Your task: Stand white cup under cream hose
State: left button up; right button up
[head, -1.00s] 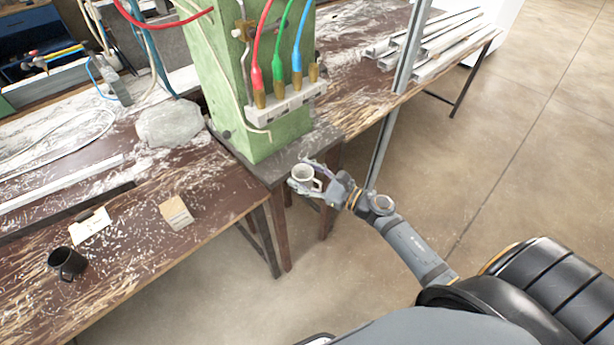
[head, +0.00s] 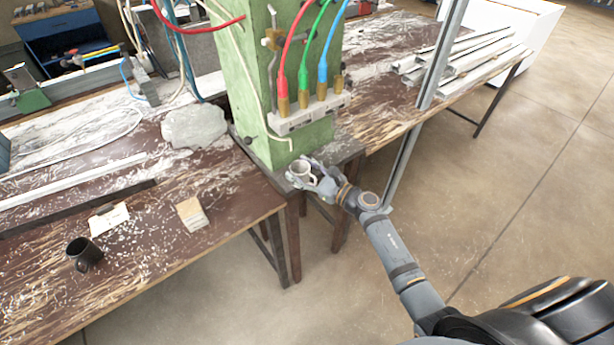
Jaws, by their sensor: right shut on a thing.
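The white cup (head: 302,172) is upright, held at the front edge of the small dark stand under the green machine (head: 250,100). My right gripper (head: 303,176) is shut on the cup, reaching in from the right. I cannot tell whether the cup touches the stand. The thin cream hose (head: 280,138) runs down the machine's left side and bends toward its front, its end just above and left of the cup. My left gripper is out of view.
Red, green and blue hoses end at a white manifold (head: 310,112) above.

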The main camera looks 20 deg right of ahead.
aim_at(297, 166)
jog(key=shift+w+a+f+b, duration=0.1)
jog(key=shift+w+a+b, duration=0.15)
jog(key=shift+w, duration=0.45)
jog(key=shift+w+a+b, duration=0.25)
jog(key=shift+w+b, duration=0.05)
jog(key=shift+w, duration=0.35)
jog(key=shift+w+a+f+b, duration=0.1)
jog(key=shift+w+a+b, duration=0.15)
jog(key=shift+w, duration=0.45)
jog(key=shift+r, duration=0.1)
jog(key=shift+s+f+b, duration=0.1)
jog(key=shift+f+b, duration=0.2)
jog(key=shift+b, duration=0.15)
jog(key=o, duration=1.3)
jog(key=shift+o, duration=0.2)
jog(key=shift+v, duration=2.55)
jog(key=b+v, duration=0.1)
jog(key=v, duration=0.4)
